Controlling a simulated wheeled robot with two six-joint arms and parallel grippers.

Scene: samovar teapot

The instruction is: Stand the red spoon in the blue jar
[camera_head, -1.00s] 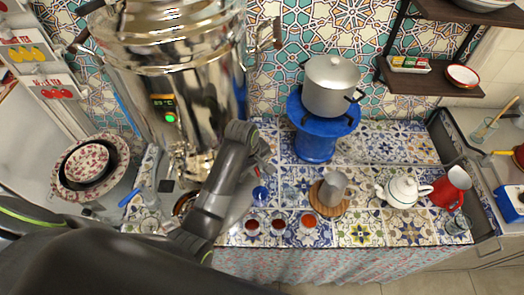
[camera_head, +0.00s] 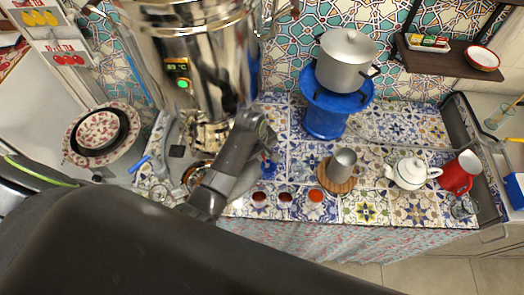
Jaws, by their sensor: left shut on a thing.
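My left gripper (camera_head: 266,138) is over the tiled counter, just right of the samovar's base. It is shut on a thin thing, taken to be the red spoon, which is hardly visible between the fingers and arm. A small blue jar (camera_head: 268,168) stands upright on the counter just below the gripper in the picture. Whether the spoon's end is inside the jar or above it, I cannot tell. My right gripper is out of view.
The steel samovar (camera_head: 190,60) stands left of the gripper. Several glasses of tea, including one red glass (camera_head: 315,196), line the front edge. A metal jug (camera_head: 342,165), white teapot (camera_head: 410,174) and red pitcher (camera_head: 460,172) stand right. A pot (camera_head: 345,60) sits on a blue stand (camera_head: 324,122).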

